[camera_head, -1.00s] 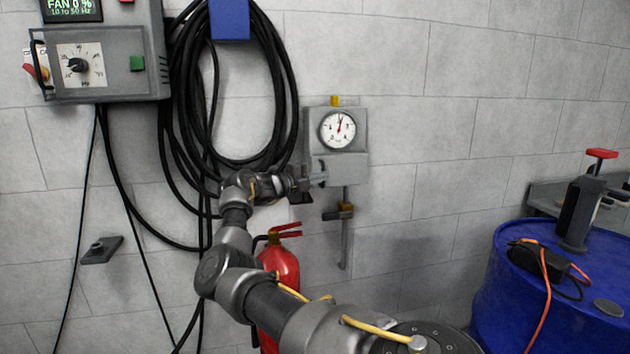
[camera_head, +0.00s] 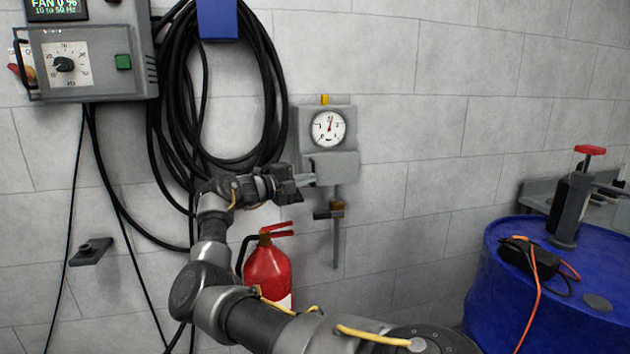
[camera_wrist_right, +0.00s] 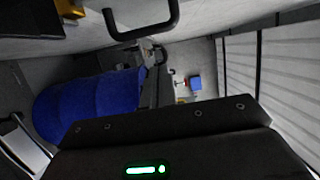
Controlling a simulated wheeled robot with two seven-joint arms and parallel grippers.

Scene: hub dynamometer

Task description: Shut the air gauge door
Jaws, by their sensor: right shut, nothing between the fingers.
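The air gauge is a grey box on the wall (camera_head: 351,118) with a round white dial (camera_head: 328,128) and a red needle. A raised grey panel (camera_head: 338,167) sits across its lower part. I cannot tell for sure which part is its door or how far open it is. My right gripper (camera_head: 308,180) is shut and empty, with its tips at the lower left edge of the gauge box. I cannot tell whether it touches. In the right wrist view a dark U-shaped handle (camera_wrist_right: 140,33) stands near a pale surface. My left gripper is not in view.
Coiled black hose (camera_head: 274,110) hangs to the left, beside a grey control box (camera_head: 110,62). A blue drum (camera_head: 490,290) stands right; wall between is clear.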

